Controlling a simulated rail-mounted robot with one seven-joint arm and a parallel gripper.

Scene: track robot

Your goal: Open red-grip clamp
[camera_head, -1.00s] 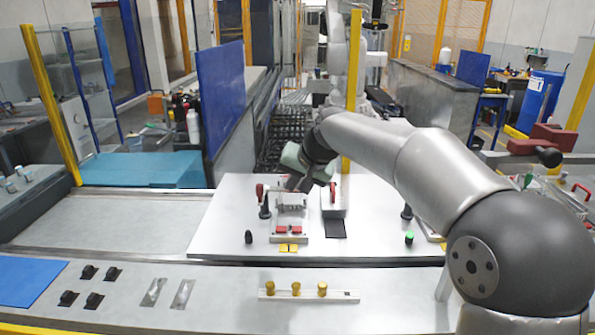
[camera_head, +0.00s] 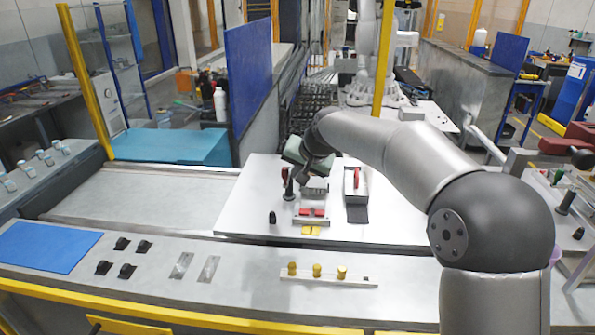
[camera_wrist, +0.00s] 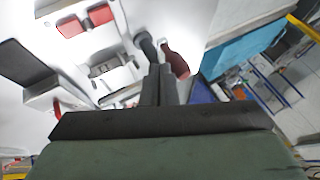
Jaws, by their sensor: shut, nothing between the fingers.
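The red grip (camera_head: 285,173) of the clamp stands up at the left edge of the fixture (camera_head: 311,208) on the white table. It shows close up in the wrist view (camera_wrist: 175,60), beside a black-tipped part (camera_wrist: 147,45). My gripper (camera_head: 302,183) is low over the fixture, just right of the red grip. Its fingers (camera_wrist: 160,72) are together and empty. In the wrist view their tips lie beside the red grip, on its left; I cannot tell whether they touch. The clamp's lower part is partly hidden by my gripper.
A second red handle (camera_head: 356,178) stands in a grey box to the right. Red pads (camera_head: 312,212) are at the fixture's front, with a yellow piece (camera_head: 311,230) before it. A black peg (camera_head: 272,217) stands front left.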

